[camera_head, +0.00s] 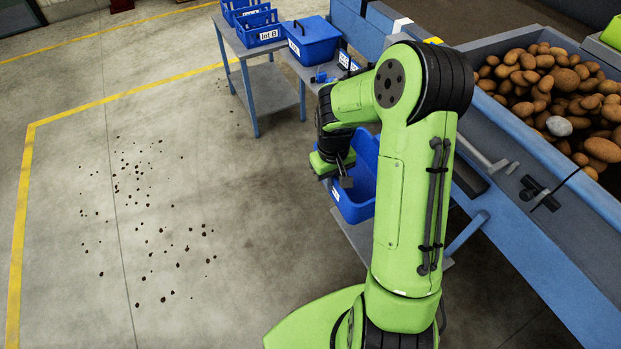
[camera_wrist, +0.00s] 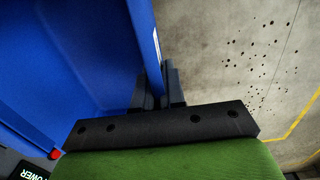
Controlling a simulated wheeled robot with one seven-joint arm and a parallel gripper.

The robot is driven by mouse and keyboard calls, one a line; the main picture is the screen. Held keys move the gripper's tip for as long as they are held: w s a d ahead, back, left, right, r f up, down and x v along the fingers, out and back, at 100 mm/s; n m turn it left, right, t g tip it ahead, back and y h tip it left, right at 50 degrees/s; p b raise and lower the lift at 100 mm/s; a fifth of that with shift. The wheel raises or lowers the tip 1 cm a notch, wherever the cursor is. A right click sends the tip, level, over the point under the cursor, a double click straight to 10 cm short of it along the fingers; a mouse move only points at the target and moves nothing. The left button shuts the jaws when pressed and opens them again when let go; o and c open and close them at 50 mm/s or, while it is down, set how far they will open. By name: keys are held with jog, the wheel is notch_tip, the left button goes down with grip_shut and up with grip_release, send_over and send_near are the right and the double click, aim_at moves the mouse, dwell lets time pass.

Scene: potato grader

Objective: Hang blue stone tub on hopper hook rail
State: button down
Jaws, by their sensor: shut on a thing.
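The blue tub (camera_head: 362,208) is left of the hopper, partly hidden behind my arm in the head view. My gripper (camera_head: 346,180) is at its near left wall. In the wrist view the tub (camera_wrist: 60,60) fills the left side, and my gripper (camera_wrist: 160,92) has one finger on each side of its wall, shut on it. A grey surface shows below the tub; I cannot tell whether they touch. The hopper (camera_head: 545,160) has a blue wall and holds potatoes. Grey and dark bar fittings (camera_head: 487,160) sit on its near side; I cannot tell which is the hook rail.
A grey table (camera_head: 245,85) at the back carries blue crates (camera_head: 258,28) and a lidded blue box (camera_head: 313,40). A pale stone (camera_head: 559,126) lies among the potatoes. The floor at left is open, with scattered dark clods (camera_head: 150,230). A POWER label (camera_wrist: 33,172) shows in the wrist view.

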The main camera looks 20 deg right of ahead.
jog(key=s+d+r+p, duration=0.6)
jog(key=d+r, duration=0.1)
jog(key=r, duration=0.1)
jog(key=d+f, duration=0.3)
jog(key=d, duration=0.6)
jog(key=shift+f+b, duration=0.2)
jog(key=shift+b, duration=0.25)
jog(key=shift+w, duration=0.1)
jog(key=c, duration=1.1)
grip_release()
notch_tip(320, 180, up, 16)
jog(key=p, duration=0.2)
jog(key=shift+a+f+p, duration=0.1)
jog(key=shift+p, duration=0.3)
